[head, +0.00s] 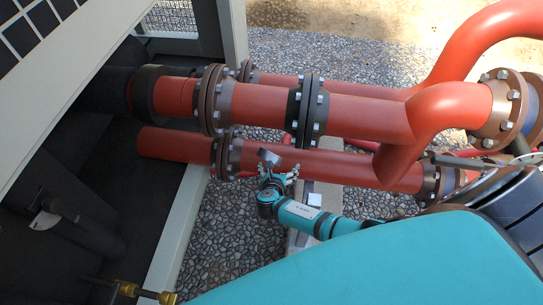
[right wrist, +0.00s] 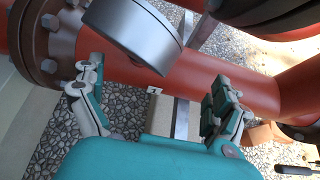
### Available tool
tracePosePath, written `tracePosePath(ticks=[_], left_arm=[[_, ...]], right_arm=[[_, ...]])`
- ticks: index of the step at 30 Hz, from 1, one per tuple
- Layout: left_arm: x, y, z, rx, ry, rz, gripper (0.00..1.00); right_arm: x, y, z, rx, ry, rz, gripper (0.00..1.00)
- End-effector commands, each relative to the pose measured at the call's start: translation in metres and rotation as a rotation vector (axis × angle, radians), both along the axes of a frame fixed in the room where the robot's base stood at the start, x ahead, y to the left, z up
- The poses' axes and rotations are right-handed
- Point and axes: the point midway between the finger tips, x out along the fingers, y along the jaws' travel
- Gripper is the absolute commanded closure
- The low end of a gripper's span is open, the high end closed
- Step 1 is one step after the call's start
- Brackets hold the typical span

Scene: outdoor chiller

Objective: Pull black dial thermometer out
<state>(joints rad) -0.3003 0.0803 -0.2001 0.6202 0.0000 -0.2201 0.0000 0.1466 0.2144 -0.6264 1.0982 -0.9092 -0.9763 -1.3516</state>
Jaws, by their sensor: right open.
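The dial thermometer (head: 268,156) sits at the lower red pipe in the head view. In the right wrist view its round case (right wrist: 138,32) looks silver-grey rather than black, is tilted, and is cut by the top edge. Its dial markings and stem are not visible. My right gripper (head: 278,178) is just below the thermometer in the head view. In the right wrist view its two fingers (right wrist: 158,80) are spread wide and empty, with the thermometer beyond and between them, apart from both. My left gripper is not in view.
The lower red pipe (head: 315,168) runs close behind the thermometer, with a bolted flange (head: 228,155) to the left. A thicker red pipe (head: 370,116) runs above it. A pale metal support (head: 318,196) stands beside my right wrist. Gravel (head: 225,240) lies below.

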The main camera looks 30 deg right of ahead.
Motion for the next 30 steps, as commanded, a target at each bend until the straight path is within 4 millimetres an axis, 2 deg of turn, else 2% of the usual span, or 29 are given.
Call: tracePosePath(ticks=[8, 30], left_arm=[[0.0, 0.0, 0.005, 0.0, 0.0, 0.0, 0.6], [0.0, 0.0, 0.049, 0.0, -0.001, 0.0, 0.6]], right_arm=[[-0.002, 0.002, 0.004, 0.001, 0.001, 0.0, 0.0], [-0.025, 0.02, 0.038, 0.001, 0.001, 0.0, 0.0]])
